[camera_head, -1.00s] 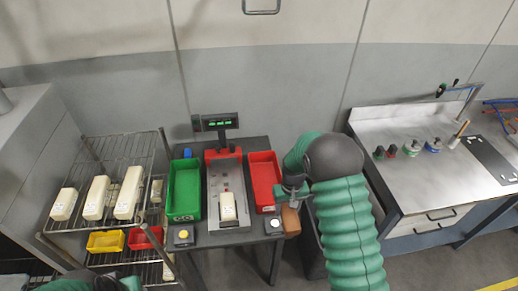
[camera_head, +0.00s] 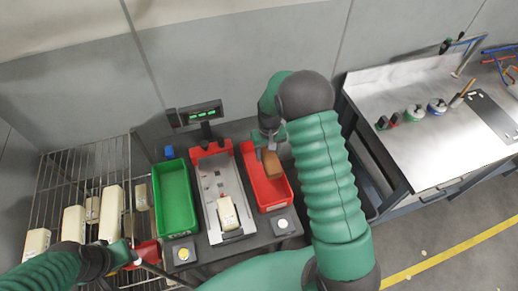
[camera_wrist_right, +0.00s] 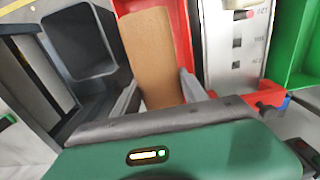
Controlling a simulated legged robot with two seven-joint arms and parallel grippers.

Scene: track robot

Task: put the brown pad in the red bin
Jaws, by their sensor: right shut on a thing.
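The brown pad (camera_head: 272,163) is in my right gripper (camera_head: 268,143), over the right part of the red bin (camera_head: 250,158) in the head view. In the right wrist view the pad (camera_wrist_right: 150,50) sits between the two fingers of my right gripper (camera_wrist_right: 158,92), and the red bin (camera_wrist_right: 180,15) shows behind and beside it. I cannot tell whether the pad touches the bin. My left gripper (camera_head: 135,257) is low at the left in the head view, near the rack; its fingers are too unclear to judge.
A wire rack (camera_head: 65,180) with cream blocks is at the left. A steel workbench (camera_head: 440,140) is at the right.

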